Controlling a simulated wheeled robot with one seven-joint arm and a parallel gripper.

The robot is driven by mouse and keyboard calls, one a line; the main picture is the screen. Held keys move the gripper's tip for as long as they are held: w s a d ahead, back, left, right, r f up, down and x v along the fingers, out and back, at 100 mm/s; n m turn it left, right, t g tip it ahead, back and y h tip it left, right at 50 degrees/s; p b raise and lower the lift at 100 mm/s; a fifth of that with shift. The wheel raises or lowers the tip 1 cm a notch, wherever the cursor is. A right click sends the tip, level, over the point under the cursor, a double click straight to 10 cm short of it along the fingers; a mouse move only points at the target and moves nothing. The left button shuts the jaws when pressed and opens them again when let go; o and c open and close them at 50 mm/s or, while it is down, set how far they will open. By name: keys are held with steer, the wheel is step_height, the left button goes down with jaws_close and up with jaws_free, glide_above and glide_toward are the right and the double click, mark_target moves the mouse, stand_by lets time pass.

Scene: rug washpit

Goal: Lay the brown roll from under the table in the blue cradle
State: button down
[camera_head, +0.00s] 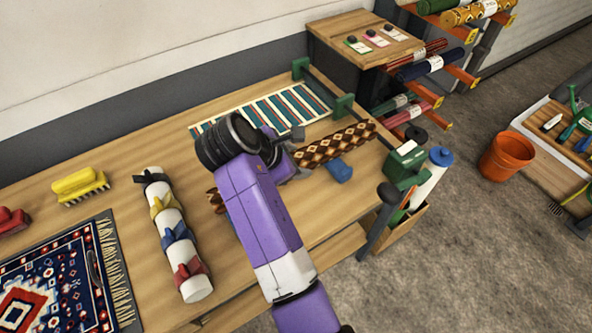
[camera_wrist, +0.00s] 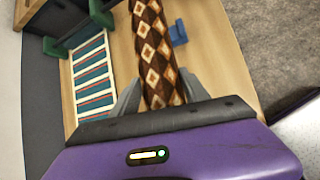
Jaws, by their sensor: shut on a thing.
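The brown roll (camera_head: 335,144) has a diamond pattern and lies slantwise across the head view, partly hidden behind my arm. My gripper (camera_head: 299,155) is shut on it near its middle. In the wrist view, the roll (camera_wrist: 155,45) runs up and away between the two grey fingers of my gripper (camera_wrist: 160,93). A blue block of the cradle (camera_head: 340,170) shows on the table close along the roll's near side; it also shows at the roll's right edge in the wrist view (camera_wrist: 178,34). I cannot tell whether the roll touches it. The cradle's other end is mostly hidden.
A striped teal mat (camera_head: 262,112) lies behind the roll. A white tube with coloured straps (camera_head: 192,285) lies left of my arm, near a patterned rug (camera_head: 60,280) and a yellow brush (camera_head: 80,184). Green posts (camera_head: 344,106) stand at the right end. An orange bucket (camera_head: 506,157) stands on the floor.

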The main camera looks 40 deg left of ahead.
steer(key=shift+f, duration=2.35)
steer(key=c, duration=0.5)
jaws_free()
steer(key=shift+f, duration=0.15)
steer(key=v, duration=1.2)
